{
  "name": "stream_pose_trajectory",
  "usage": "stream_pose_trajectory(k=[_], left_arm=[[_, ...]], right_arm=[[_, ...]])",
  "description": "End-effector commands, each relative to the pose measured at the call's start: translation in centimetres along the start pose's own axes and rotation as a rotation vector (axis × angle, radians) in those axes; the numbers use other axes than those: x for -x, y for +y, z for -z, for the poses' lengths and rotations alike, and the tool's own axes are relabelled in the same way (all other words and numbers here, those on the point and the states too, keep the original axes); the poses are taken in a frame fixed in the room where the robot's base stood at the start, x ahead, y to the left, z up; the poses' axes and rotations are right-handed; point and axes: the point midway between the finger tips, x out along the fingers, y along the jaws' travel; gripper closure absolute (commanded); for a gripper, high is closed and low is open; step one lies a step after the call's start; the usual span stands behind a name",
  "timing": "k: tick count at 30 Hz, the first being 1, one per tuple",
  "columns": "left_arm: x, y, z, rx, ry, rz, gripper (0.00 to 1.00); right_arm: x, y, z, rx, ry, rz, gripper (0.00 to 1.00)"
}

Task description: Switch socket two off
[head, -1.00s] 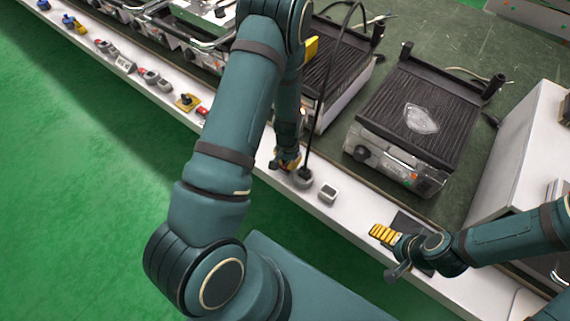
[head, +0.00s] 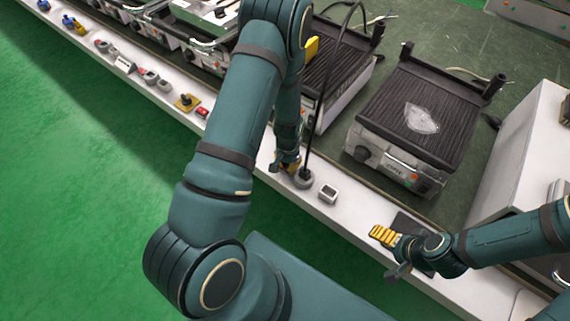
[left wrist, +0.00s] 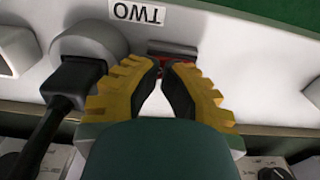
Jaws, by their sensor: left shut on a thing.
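In the left wrist view, a label reading TWO (left wrist: 137,12) appears upside down on the white strip. Beside it are a grey round socket with a black plug (left wrist: 78,78) in it and a small red switch (left wrist: 172,48). My left gripper (left wrist: 165,66) has its yellow fingertips together at the red switch, shut on it; the fingers hide part of the switch. In the head view the left gripper (head: 290,166) is low at the strip, next to the plugged socket (head: 302,180). My right gripper (head: 385,236) is over the strip at the right; its finger gap is unclear.
A grey socket without a plug (head: 328,193) sits just right of the plugged one. Several other sockets and switches line the white strip to the upper left. Black-topped grills (head: 420,110) stand on the dark green bench behind. A black cable rises close beside my left gripper.

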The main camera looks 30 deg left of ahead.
Motion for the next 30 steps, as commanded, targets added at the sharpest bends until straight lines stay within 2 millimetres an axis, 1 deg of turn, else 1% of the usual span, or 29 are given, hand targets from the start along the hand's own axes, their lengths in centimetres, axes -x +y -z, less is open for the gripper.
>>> stream_pose_trajectory(k=[11, 15, 20, 30], left_arm=[[-0.6, 0.0, 0.0, 0.0, 0.0, 0.0, 1.0], [-0.4, 0.0, 0.0, 0.0, 0.0, 0.0, 1.0], [0.4, 0.0, 0.0, 0.0, 0.0, 0.0, 1.0], [3.0, 0.0, 0.0, 0.001, 0.0, 0.0, 1.0]], right_arm=[[0.0, 0.0, 0.0, 0.0, 0.0, 0.0, 0.0], [0.1, 0.0, 0.0, 0.0, 0.0, 0.0, 0.0], [0.7, -0.3, 0.1, 0.0, 0.0, 0.0, 0.0], [2.4, -0.9, 0.3, 0.0, 0.0, 0.0, 0.0]])
